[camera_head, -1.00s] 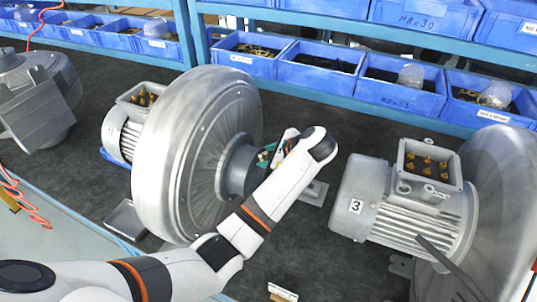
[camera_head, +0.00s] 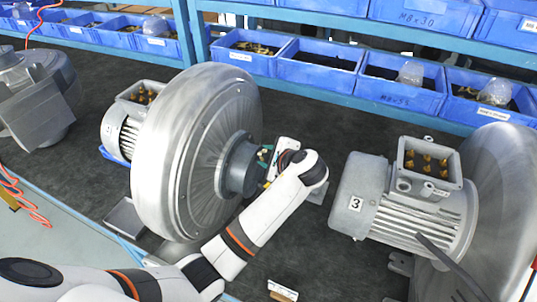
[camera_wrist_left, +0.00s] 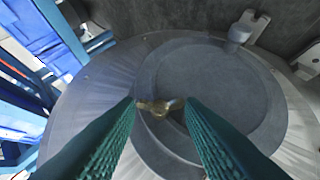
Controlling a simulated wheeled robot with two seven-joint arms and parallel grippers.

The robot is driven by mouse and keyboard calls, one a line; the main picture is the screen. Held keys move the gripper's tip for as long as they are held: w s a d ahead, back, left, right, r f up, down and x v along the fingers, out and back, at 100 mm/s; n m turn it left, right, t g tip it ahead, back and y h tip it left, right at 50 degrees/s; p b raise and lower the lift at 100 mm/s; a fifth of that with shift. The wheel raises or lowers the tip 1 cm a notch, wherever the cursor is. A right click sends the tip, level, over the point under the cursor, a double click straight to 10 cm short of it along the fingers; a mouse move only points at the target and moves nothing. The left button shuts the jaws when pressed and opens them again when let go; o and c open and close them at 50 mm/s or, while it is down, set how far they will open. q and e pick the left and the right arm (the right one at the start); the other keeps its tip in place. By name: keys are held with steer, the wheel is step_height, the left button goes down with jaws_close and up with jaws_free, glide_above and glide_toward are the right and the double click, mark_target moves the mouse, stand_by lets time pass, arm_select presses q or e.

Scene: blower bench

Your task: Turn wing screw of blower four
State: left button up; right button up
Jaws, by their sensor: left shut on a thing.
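A large round metallic blower (camera_head: 205,160) stands in the middle of the bench, with a dark grey hub (camera_head: 240,168) on its face. Its motor label is too small to read. My left gripper (camera_head: 264,158) is at the hub, partly hidden by its own wrist. In the left wrist view, a small brass wing screw (camera_wrist_left: 158,106) sits in front of the round hub face. The green fingers of my left gripper (camera_wrist_left: 162,104) are on either side of the wing screw, gripping it. My right gripper is not in view.
A motor labelled 3 (camera_head: 400,205) with its own blower stands to the right. Another blower (camera_head: 38,100) is at the far left. Blue bins (camera_head: 315,62) line the shelf behind. Dark bench surface (camera_head: 310,110) is clear behind my left wrist.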

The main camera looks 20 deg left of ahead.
arm_select(q)
steer(key=shift+s+f+n+t+b, duration=0.2)
steer(key=shift+f+n+t+b, duration=0.15)
steer(key=shift+n+t, duration=0.4)
steer(key=shift+y, duration=0.3)
steer(key=shift+a, duration=0.1)
steer(key=o, duration=1)
steer(key=shift+w, duration=0.1)
steer(key=shift+r, duration=0.1)
steer(key=shift+s+d+r+t, duration=0.1)
steer(key=shift+s+d+t, duration=0.2)
steer(key=shift+d, duration=0.1)
steer(key=b+v, duration=0.3)
steer(key=v, duration=0.8)
steer(key=shift+a+r, duration=0.1)
